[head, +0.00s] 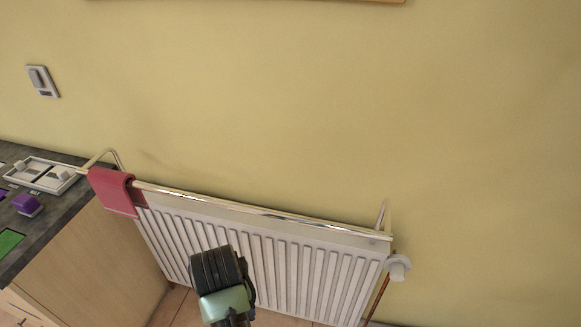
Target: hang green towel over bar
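The bar (262,212) is a shiny metal rail along the top of a white radiator, with bent ends reaching to the wall. A red towel (113,190) hangs over its left end; the rest of the bar is bare. I see no green towel for certain; a flat green patch (9,243) lies on the counter at the left edge, and I cannot tell what it is. The end of my arm, with my gripper (217,266), shows dark and pale green in front of the radiator, below the bar. Its fingers cannot be made out, nor whether it holds anything.
The white radiator (335,268) has a valve (398,267) at its right end. The dark counter (62,214) at left carries a pale tray (40,174) and a purple block (27,205). The yellow wall above the bar is clear apart from a switch (42,81).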

